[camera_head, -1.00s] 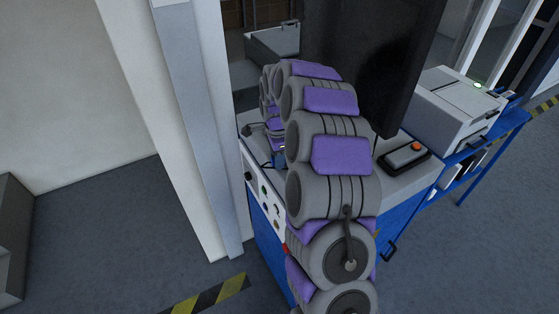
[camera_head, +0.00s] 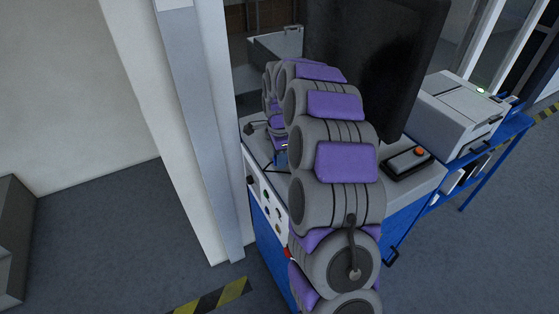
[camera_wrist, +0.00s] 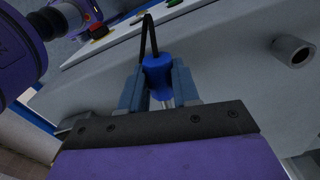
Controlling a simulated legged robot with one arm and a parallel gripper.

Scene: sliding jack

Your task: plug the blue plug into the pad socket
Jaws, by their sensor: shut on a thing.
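The blue plug (camera_wrist: 157,70) shows in the wrist view, upright between the two blue-grey fingers of my gripper (camera_wrist: 158,85). My gripper is shut on it. A black cable (camera_wrist: 149,38) rises from the top of the plug and bends over. A pale metal tip shows below the blue body, partly hidden by the gripper's dark base. In the head view my arm covers most of the gripper and the plug. I cannot make out the pad socket in either view.
A white panel with coloured buttons (camera_wrist: 100,32) runs along the bench edge. A grey tube end (camera_wrist: 293,50) sticks out at right in the wrist view. A dark monitor (camera_head: 375,60), a box with an orange button (camera_head: 408,160) and a grey machine (camera_head: 460,108) stand on the right. A pillar (camera_head: 195,130) stands close on the left.

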